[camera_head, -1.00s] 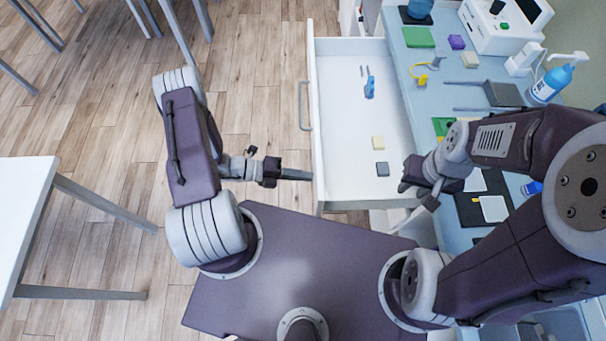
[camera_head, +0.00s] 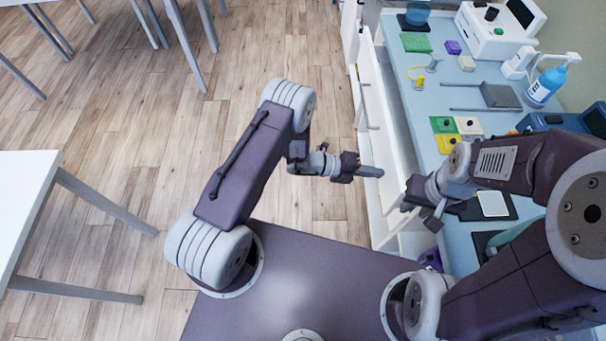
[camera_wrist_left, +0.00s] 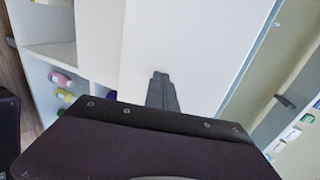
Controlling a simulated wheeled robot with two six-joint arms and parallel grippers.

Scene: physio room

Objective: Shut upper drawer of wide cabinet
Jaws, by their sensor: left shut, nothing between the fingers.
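The wide cabinet's upper drawer has a white front (camera_head: 377,145) with a bar handle (camera_head: 365,103). In the head view only a narrow strip shows between this front and the counter, and the drawer's contents are hidden. My left gripper (camera_head: 372,171) is shut and empty, with its fingertips at the drawer front, toward its near end. In the left wrist view the shut fingers (camera_wrist_left: 161,90) point at a plain white panel (camera_wrist_left: 195,45); contact is hard to judge. My right gripper (camera_head: 418,203) hangs by the counter's near left edge, its jaws unclear.
Open shelving (camera_wrist_left: 50,50) shows beside the panel. A white table (camera_head: 25,200) stands at left. Wood floor between is clear.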

